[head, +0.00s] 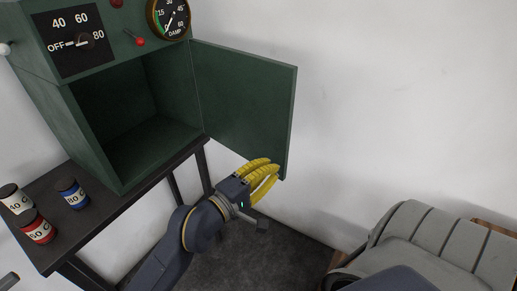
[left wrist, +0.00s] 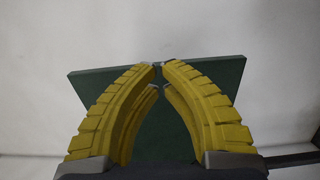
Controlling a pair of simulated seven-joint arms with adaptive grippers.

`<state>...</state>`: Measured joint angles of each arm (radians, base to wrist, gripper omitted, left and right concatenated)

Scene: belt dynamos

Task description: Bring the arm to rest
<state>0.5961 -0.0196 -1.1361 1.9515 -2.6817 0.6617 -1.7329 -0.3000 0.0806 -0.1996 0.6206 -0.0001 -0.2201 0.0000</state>
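My left gripper (head: 272,170) has yellow ribbed fingers and hangs at the lower outer corner of the open green cabinet door (head: 245,95). In the left wrist view its fingertips (left wrist: 160,68) come together, with nothing visible between them. The door (left wrist: 215,75) stands behind the fingers there; I cannot tell whether they touch it. My right gripper is not in view.
The green cabinet (head: 60,120) is open and looks empty inside. It stands on a dark table (head: 110,205) with several labelled jars, including a blue one (head: 72,193) and a red one (head: 38,228). A grey cushioned seat (head: 440,240) is at lower right.

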